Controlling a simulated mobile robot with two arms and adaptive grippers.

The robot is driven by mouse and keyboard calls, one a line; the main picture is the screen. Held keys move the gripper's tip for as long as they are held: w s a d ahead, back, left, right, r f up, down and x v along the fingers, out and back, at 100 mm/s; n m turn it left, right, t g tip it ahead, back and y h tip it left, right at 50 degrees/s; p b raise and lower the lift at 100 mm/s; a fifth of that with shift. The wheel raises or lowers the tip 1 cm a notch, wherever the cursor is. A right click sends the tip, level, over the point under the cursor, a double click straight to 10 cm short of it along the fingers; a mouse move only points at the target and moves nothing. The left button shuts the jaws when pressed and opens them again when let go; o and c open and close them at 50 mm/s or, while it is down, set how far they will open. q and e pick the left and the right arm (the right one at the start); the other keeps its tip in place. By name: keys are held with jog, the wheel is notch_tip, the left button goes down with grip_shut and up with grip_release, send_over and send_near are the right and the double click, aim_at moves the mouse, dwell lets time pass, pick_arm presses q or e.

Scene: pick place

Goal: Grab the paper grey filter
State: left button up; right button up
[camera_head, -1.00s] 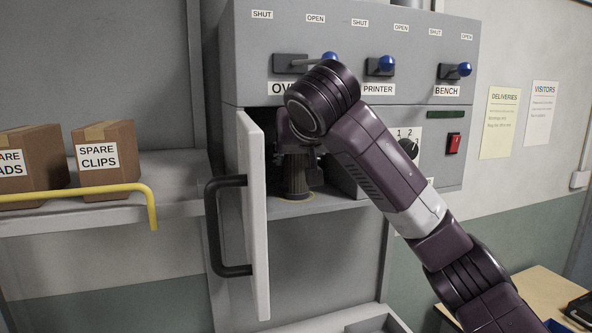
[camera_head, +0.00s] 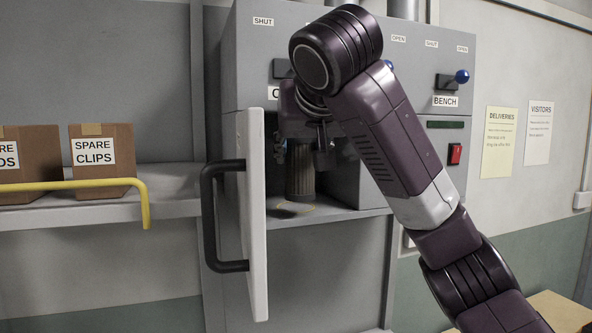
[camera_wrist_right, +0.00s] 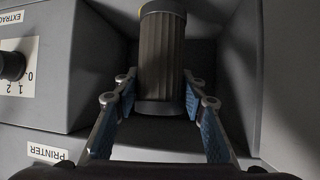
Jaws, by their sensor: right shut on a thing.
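The paper grey filter (camera_head: 300,172) is a pleated grey-brown cylinder in the open compartment behind the white door. It hangs upright from my right gripper (camera_head: 304,143), slightly above a thin yellow ring mark (camera_head: 312,209) on the compartment floor. The right wrist view shows the filter (camera_wrist_right: 161,55) between the two blue-padded fingers of my right gripper (camera_wrist_right: 160,92), which is shut on it near one end. My arm hides part of the compartment. My left gripper is not in view.
The open white door (camera_head: 254,225) with its black handle (camera_head: 208,218) stands close left of the filter. The grey cabinet (camera_head: 432,65) with blue-knobbed levers is above and right. A left shelf holds cardboard boxes (camera_head: 102,175) behind a yellow rail (camera_head: 60,186).

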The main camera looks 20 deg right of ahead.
jog(key=s+a+b, duration=0.1)
jog(key=s+b, duration=0.4)
jog(key=s, duration=0.6)
jog(key=shift+s+a, duration=0.35)
jog(key=shift+s, duration=0.05)
